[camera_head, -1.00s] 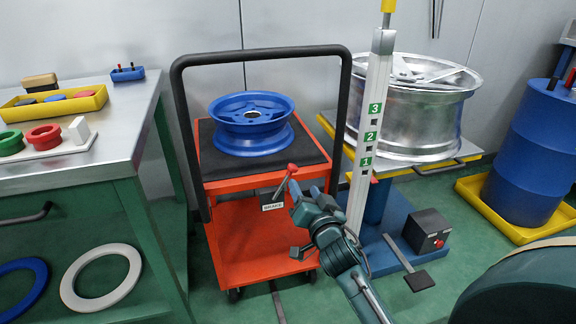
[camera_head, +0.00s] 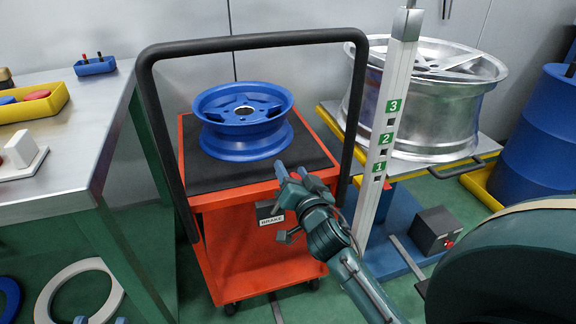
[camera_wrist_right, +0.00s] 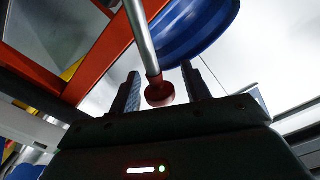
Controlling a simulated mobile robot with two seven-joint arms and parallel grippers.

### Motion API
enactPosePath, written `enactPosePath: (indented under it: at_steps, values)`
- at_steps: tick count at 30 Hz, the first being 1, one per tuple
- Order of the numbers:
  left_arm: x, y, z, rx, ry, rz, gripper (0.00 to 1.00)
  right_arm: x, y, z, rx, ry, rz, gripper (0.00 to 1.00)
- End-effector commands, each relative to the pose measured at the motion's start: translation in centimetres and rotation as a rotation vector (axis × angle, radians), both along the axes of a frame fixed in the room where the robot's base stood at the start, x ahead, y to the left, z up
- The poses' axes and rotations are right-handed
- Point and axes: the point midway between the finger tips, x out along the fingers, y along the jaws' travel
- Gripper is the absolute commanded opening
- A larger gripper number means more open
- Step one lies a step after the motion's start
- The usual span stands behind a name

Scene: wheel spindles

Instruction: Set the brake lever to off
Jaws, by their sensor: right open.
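The brake lever is a silver rod (camera_wrist_right: 140,38) with a red knob (camera_wrist_right: 159,93). In the right wrist view the knob lies between the two fingers of my right gripper (camera_wrist_right: 163,86), with gaps on both sides. In the head view my right gripper (camera_head: 292,176) is at the front edge of the orange cart (camera_head: 222,242) and hides most of the lever. The dark bracket with the BRAKE label (camera_head: 271,220) shows just left of it.
A blue wheel (camera_head: 244,120) lies on the cart's black mat, under a black handle frame (camera_head: 250,41). A numbered post (camera_head: 387,130) and a silver wheel (camera_head: 430,110) stand to the right. A metal workbench (camera_head: 85,120) is at the left.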

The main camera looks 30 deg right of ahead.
Motion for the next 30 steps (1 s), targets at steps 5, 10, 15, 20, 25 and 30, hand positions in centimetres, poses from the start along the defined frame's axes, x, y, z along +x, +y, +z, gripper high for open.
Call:
enactPosePath:
  at_steps: [5,10,15,20,25,30]
  values:
    - [0.02,-0.01,0.34,-0.002,-0.008,-0.002,0.36,-0.09,0.02,-0.01,0.000,0.000,-0.001,0.47]
    - [0.03,-0.02,0.44,-0.002,-0.010,-0.002,0.36,-0.08,0.01,0.00,0.000,0.000,-0.001,0.47]
    - [0.03,-0.02,0.42,-0.002,-0.009,-0.002,0.36,-0.07,0.00,-0.01,0.000,0.000,-0.001,0.35]
    - [0.03,-0.02,0.35,-0.001,-0.008,-0.002,0.36,-0.07,0.00,-0.01,0.000,0.000,-0.001,0.22]
    - [0.06,-0.02,0.11,0.002,-0.004,-0.002,0.36,-0.06,0.00,-0.01,0.000,0.000,-0.001,0.08]
    - [0.08,-0.01,-0.04,0.003,-0.001,-0.001,0.36,-0.06,-0.01,0.00,0.000,0.000,-0.001,0.00]
